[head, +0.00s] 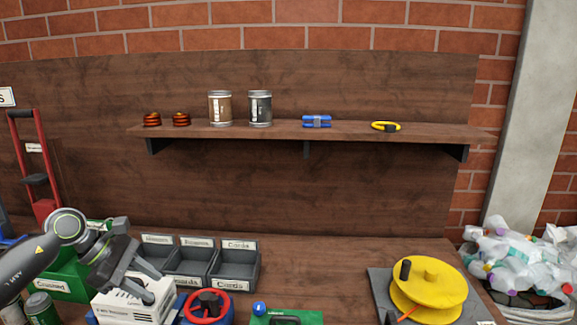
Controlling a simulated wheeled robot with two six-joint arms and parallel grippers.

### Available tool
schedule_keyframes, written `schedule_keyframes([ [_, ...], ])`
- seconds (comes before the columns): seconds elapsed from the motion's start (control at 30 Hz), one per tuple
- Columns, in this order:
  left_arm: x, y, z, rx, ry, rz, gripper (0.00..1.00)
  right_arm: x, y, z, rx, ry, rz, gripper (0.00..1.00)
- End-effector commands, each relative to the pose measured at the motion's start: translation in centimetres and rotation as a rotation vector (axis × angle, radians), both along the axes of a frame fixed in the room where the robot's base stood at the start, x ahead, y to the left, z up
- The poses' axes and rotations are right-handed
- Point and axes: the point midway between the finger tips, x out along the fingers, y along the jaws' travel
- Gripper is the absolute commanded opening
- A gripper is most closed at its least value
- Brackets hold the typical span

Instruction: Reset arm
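My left arm comes in from the lower left. Its dark gripper (138,280) points down and to the right, just over a white boxy device (140,303) on the bench. The gripper overlaps the top of the device in the picture, and I cannot tell whether they touch. The fingertips blend with the dark gripper body, so I cannot tell whether it is open or shut. My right gripper does not show in the head view.
Grey labelled bins (234,268) stand right of the gripper, with a green bin (68,280) to its left. A red hand wheel (208,306) and yellow disc (430,284) are near the front. A shelf (345,131) holds cans and small items. The bench middle is clear.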

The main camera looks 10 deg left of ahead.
Motion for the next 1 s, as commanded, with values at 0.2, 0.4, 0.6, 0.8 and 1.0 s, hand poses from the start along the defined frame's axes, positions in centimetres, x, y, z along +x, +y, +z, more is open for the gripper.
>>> schedule_keyframes([
  [0.2, 1.3, -8.2, -0.4, -0.492, -0.074, 0.163, 0.37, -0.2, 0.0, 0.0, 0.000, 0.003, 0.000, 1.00],
  [0.4, 1.8, -11.7, 1.5, -0.959, -0.063, 0.395, 0.37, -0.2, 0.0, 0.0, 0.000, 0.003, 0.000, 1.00],
  [0.6, 1.9, -11.2, 2.5, -1.420, 0.015, 0.695, 0.37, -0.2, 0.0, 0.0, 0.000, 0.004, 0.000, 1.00],
  [0.8, 1.0, -8.1, 0.8, -1.848, 0.144, 1.058, 0.37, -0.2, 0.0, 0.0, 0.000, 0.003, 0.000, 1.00],
  [1.0, -1.8, -4.7, -4.1, -2.219, 0.302, 1.487, 0.37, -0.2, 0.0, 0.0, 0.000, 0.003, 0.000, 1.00],
])
